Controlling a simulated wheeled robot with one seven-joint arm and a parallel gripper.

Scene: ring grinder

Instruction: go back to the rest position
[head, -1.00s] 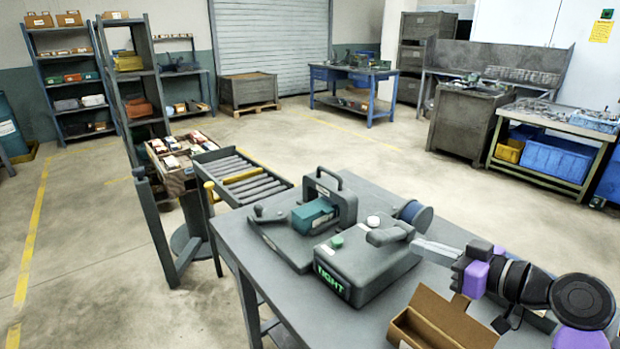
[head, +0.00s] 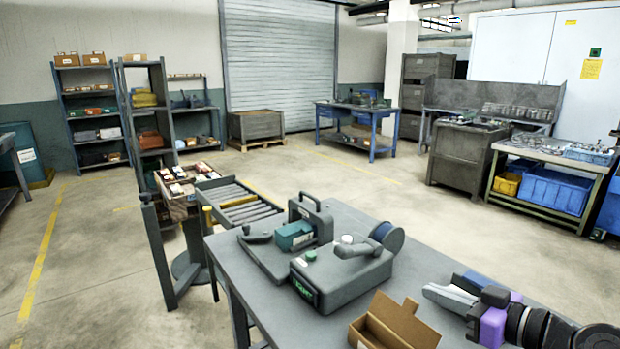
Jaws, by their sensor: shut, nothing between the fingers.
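My gripper (head: 436,293) is at the right of the head view, above the grey table, with its pale fingers together and nothing held. My arm (head: 520,325) reaches in from the lower right corner. The grey grinder machine (head: 343,275) stands to the left of my gripper, clear of it. It has a green button, a white button, a lever and a dark blue round part (head: 391,238). A teal block (head: 293,236) sits in the grey fixture with a handle behind the machine.
The grey table (head: 270,318) carries an open cardboard box (head: 399,322) just left of my gripper. A roller conveyor (head: 236,196) and a bin of small boxes (head: 187,181) stand beyond the table's left end. Shelves and workbenches line the back; the floor between is free.

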